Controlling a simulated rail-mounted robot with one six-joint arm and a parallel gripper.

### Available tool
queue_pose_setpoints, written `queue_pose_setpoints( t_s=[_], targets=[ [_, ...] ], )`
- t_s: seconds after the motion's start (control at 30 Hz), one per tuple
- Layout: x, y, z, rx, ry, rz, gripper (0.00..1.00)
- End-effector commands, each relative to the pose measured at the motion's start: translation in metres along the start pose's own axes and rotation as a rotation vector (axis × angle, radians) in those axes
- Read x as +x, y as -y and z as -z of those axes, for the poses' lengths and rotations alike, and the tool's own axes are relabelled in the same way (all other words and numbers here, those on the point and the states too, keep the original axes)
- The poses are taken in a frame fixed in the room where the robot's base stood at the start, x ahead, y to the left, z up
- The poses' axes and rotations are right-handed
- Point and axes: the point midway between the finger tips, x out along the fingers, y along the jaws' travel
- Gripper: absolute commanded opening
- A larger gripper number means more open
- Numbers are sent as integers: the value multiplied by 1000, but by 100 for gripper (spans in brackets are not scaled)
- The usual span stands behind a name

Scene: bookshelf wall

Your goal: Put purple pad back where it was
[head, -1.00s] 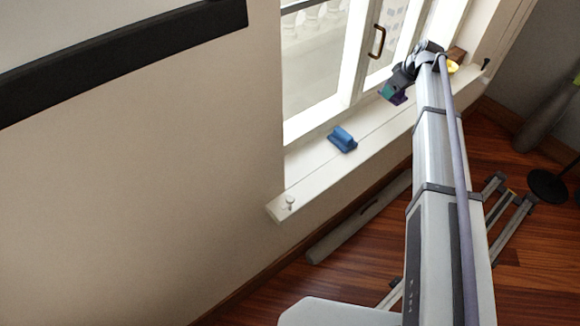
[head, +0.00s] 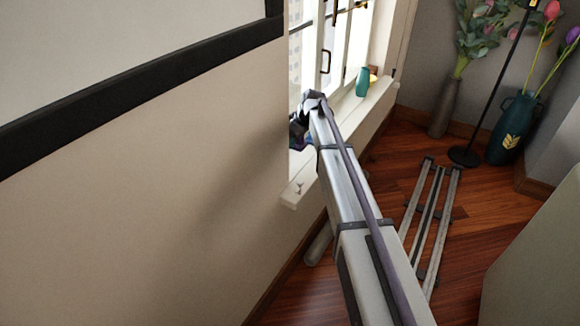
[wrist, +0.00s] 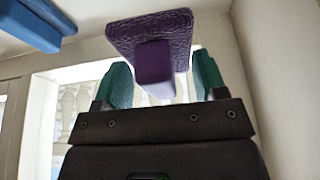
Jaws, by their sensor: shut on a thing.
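The purple pad (wrist: 152,34) is a flat, textured block with a purple grip (wrist: 154,66) on its back. In the head view, my gripper (head: 298,138) is over the near end of the white window sill (head: 298,192). Only a small purple patch shows there, as my arm hides most of the pad. A blue pad (wrist: 32,26) shows at the upper left of the wrist view, apart from the purple one. It is not visible in the head view now.
The window frame (head: 326,40) and wall (head: 150,190) border the gripper. Floor rails (head: 432,215) and vases are at the right.

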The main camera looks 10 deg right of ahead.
Motion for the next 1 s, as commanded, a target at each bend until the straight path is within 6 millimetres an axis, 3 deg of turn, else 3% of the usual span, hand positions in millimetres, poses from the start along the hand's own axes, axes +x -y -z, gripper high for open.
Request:
queue_pose_setpoints(
  t_s=[0.03, 0.1, 0.3, 0.5, 0.87, 0.9, 1.0],
  targets=[
    [25, 0, -10, 0, 0, 0, 46],
    [39, 0, -16, 0, 0, 0, 46],
    [43, 0, -17, 0, 0, 0, 46],
    [77, 0, -32, 0, 0, 0, 46],
    [77, 0, -31, 0, 0, 0, 46],
    [76, 0, -31, 0, 0, 0, 67],
    [75, 0, -31, 0, 0, 0, 76]
  ],
)
